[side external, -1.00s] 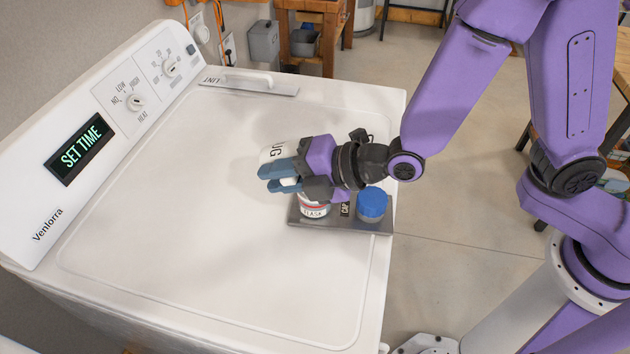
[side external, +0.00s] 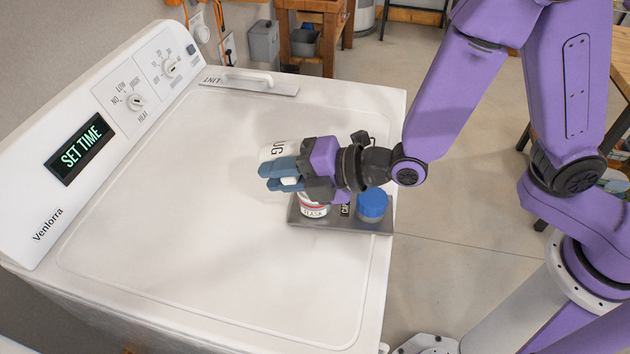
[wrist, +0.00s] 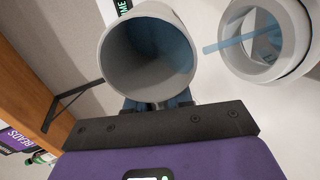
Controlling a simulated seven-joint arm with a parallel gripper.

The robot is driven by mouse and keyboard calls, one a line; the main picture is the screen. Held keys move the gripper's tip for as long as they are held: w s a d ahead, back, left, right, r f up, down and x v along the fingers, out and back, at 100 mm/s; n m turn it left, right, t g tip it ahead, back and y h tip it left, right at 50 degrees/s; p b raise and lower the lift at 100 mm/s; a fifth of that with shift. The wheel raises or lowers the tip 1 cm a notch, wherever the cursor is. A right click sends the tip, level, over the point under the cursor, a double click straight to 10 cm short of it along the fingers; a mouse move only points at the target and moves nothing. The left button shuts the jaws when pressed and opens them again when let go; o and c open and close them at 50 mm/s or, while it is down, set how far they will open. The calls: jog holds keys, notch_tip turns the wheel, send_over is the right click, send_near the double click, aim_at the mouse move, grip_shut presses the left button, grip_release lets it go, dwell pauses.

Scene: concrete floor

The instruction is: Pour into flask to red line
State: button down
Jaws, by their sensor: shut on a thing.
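My gripper (side external: 276,178) is shut on the white jug (side external: 272,153) and holds it tilted over the flask (side external: 313,211). In the wrist view the jug's open grey mouth (wrist: 148,58) fills the upper middle. A pale blue streak runs from near its rim across to the flask's mouth (wrist: 233,58), where some blue shows inside. The flask stands on a grey tray (side external: 345,224), partly hidden under my gripper. A red band shows on its side above the label; the liquid level against it cannot be told.
A blue cap (side external: 372,204) sits on the tray beside the CAP label. The tray lies near the right edge of the white dryer top (side external: 190,220). The lint handle (side external: 250,82) is at the back. The left and front of the top are clear.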

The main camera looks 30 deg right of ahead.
jog(key=g+h, duration=0.3)
jog(key=shift+w+a+f, duration=0.1)
jog(key=shift+f, duration=0.15)
jog(key=shift+a+f+g+h, duration=0.15)
jog(key=shift+f+g+h, duration=0.1)
jog(key=shift+g+h, duration=0.4)
jog(key=shift+w+a+f+g+h, duration=0.35)
jog(key=shift+w+a+g+h, duration=0.1)
jog(key=shift+g+h, duration=0.1)
dwell(0.8)
jog(key=shift+g+h, duration=0.7)
jog(key=shift+h, duration=0.1)
jog(key=x, duration=0.4)
jog(key=shift+w+a+f+g+h, duration=0.25)
jog(key=shift+w+a+g+h, duration=0.15)
jog(key=shift+g+h, duration=0.25)
jog(key=shift+w+a+f+g+h, duration=0.25)
jog(key=shift+w+a+g+h, duration=0.15)
jog(key=shift+g+h, duration=0.25)
